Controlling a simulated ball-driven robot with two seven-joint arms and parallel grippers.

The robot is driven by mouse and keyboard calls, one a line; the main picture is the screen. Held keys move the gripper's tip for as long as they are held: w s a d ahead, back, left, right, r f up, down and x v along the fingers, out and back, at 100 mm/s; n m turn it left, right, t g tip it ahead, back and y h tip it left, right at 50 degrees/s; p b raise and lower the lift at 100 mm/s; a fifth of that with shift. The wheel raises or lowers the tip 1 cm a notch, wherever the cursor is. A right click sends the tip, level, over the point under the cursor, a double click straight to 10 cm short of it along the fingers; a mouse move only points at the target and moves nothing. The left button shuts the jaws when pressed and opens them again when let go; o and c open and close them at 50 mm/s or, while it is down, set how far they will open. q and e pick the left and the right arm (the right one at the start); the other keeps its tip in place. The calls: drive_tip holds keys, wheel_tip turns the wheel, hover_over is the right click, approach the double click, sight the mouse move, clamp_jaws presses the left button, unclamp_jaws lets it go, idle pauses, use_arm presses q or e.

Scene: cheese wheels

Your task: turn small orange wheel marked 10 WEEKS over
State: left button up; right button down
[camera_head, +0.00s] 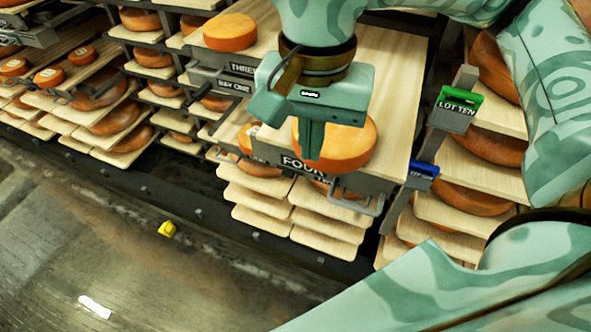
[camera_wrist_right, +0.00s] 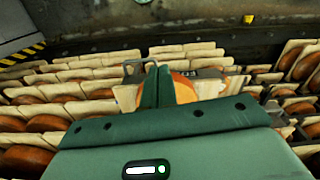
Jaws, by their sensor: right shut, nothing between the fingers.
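My right gripper (camera_head: 311,157) points down with its fingers together, in front of an orange cheese wheel (camera_head: 350,148). The wheel lies flat on a pale wooden shelf top above a label beginning FOUR. The fingers hide part of the wheel; contact cannot be told. In the right wrist view the shut fingers (camera_wrist_right: 158,86) have nothing between them, and part of an orange wheel (camera_wrist_right: 184,90) shows behind. I cannot read 10 WEEKS on any wheel. Several smaller orange wheels, one of them a small wheel (camera_head: 83,55), stand on shelves at the left. My left gripper is not in view.
Another orange wheel (camera_head: 230,32) lies on the board further back. A green LOT TEN sign (camera_head: 459,101) and a blue tag (camera_head: 424,169) stand at the right. Metal handles (camera_head: 356,197) project at the shelf front. A small yellow object (camera_head: 167,229) lies on the open floor.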

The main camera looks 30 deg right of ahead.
sight(323, 163)
drive_tip(key=d+f, duration=0.1)
drive_tip(key=f, duration=0.2)
drive_tip(key=w+d+f+p, duration=0.1)
drive_tip(key=f, duration=0.2)
drive_tip(key=w+d+f+p, duration=0.1)
drive_tip(key=d+f, duration=0.1)
drive_tip(key=f, duration=0.2)
drive_tip(key=shift+w, duration=0.15)
drive_tip(key=shift+w+d, duration=0.15)
drive_tip(key=shift+d, duration=0.1)
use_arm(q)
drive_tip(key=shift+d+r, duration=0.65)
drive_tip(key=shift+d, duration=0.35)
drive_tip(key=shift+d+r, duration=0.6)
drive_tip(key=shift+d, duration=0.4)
use_arm(e)
drive_tip(key=shift+w, duration=0.2)
